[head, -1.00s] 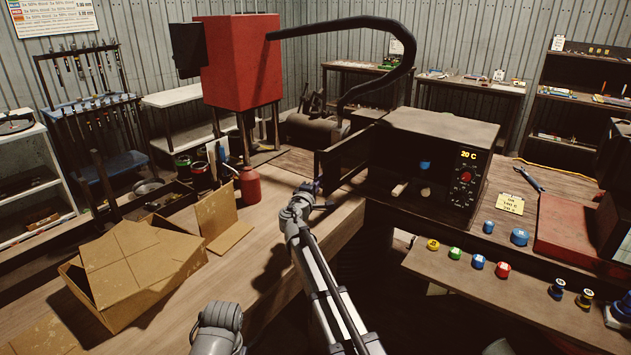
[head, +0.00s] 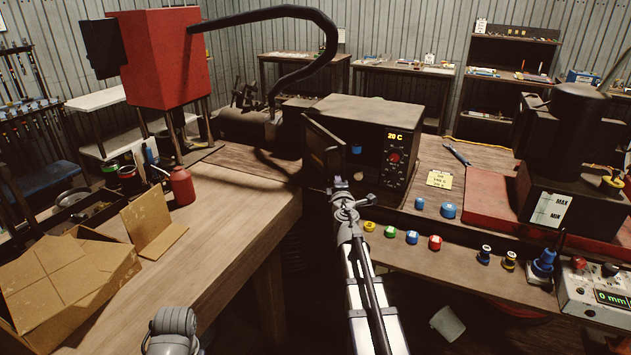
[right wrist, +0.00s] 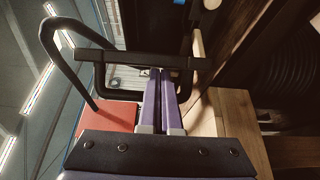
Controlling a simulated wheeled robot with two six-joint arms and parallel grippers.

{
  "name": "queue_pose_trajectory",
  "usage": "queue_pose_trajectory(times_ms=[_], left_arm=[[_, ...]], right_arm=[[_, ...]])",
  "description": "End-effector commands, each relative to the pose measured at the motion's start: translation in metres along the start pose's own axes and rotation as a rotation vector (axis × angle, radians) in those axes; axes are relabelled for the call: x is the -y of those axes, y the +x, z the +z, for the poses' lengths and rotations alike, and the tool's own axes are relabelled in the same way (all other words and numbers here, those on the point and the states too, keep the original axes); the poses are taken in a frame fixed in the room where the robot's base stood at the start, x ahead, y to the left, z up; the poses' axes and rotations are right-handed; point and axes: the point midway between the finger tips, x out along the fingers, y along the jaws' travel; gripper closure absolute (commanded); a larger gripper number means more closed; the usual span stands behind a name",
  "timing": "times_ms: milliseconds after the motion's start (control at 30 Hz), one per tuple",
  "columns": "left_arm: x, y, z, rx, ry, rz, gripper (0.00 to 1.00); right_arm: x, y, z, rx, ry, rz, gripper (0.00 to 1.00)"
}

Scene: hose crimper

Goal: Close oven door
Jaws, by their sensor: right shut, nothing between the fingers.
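The oven (head: 372,112) is a dark box on the workbench, with a lit 20 C display and a red knob on its right front. Its door (head: 323,148) is hinged on the left and stands partly open, swung out towards me. My right gripper (head: 338,182) is at the lower front of the door, shut and empty.
A blue-capped item (head: 356,149) shows inside the oven. Several coloured caps (head: 412,237) line the front shelf. A red bottle (head: 182,186) and a cardboard box (head: 65,270) are at left. The wooden bench (head: 215,240) between is mostly clear.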

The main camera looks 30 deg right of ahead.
Motion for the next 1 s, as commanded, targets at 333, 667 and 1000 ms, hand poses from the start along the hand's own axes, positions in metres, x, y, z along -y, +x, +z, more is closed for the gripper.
queue_pose_trajectory(times_ms=[333,667,1000], left_arm=[[0.0,0.0,0.0,0.0,0.0,0.0,1.0],[0.0,0.0,0.0,0.0,0.0,0.0,1.0],[0.0,0.0,0.0,0.0,0.0,0.0,1.0]], right_arm=[[0.0,0.05,0.089,-0.055,0.0,0.0,1.0],[0.0,0.092,0.137,-0.056,0.0,0.0,1.0],[0.0,0.112,0.154,-0.058,0.0,0.0,1.0]])
